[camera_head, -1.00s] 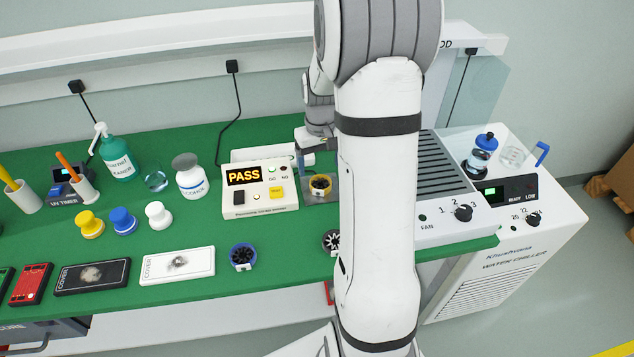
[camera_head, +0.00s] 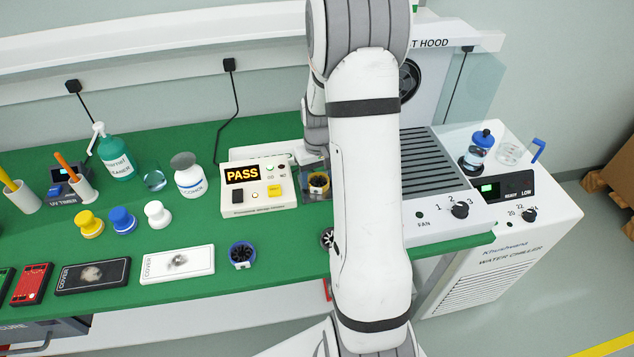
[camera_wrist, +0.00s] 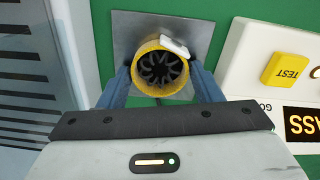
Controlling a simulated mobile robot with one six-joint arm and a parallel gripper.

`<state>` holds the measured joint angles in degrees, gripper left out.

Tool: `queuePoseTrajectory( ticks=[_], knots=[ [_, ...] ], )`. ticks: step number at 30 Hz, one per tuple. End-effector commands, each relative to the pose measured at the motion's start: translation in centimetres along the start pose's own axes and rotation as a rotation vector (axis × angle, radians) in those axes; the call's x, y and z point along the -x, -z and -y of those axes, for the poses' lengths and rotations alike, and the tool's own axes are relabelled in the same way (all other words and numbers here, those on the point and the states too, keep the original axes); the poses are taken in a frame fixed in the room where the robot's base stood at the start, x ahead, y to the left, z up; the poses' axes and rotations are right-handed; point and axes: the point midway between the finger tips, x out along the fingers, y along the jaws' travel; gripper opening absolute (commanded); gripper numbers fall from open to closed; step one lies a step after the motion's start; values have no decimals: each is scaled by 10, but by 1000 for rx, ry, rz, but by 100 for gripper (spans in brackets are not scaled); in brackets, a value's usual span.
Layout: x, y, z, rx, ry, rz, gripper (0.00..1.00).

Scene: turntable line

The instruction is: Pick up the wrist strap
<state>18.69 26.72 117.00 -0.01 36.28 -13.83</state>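No thing in view is clearly marked as the wrist strap. A yellow ring (camera_wrist: 140,66) with a black spoked inside and a white tag sits on a square metal plate (camera_wrist: 130,35); I cannot tell whether it is the strap. The same ring (camera_head: 318,181) shows in the head view, right of the tester. My gripper's blue fingers (camera_wrist: 160,85) stand apart, one on each side of the ring. I see no clear grip, and contact is partly hidden. In the head view my arm hides most of the gripper.
The tester (camera_head: 257,190) reads PASS, close left of the ring. A similar blue ring (camera_head: 241,255) lies on the green bench (camera_head: 290,245), and a dark one (camera_head: 327,238) is half hidden by my arm. The chiller (camera_head: 500,245) and a ribbed unit (camera_head: 432,160) stand at right.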

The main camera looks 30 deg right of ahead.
Motion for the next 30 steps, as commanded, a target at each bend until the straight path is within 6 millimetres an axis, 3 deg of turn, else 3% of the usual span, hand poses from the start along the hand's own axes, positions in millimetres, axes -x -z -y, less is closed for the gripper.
queuePoseTrajectory(
  ticks=[11, 23, 30],
  knots=[
    [0, 0, 0, 1, 0, 0, 27],
    [12, 1, 1, 1, -1, -3, 27],
    [56, 1, 1, 2, -2, -7, 27]
  ],
)
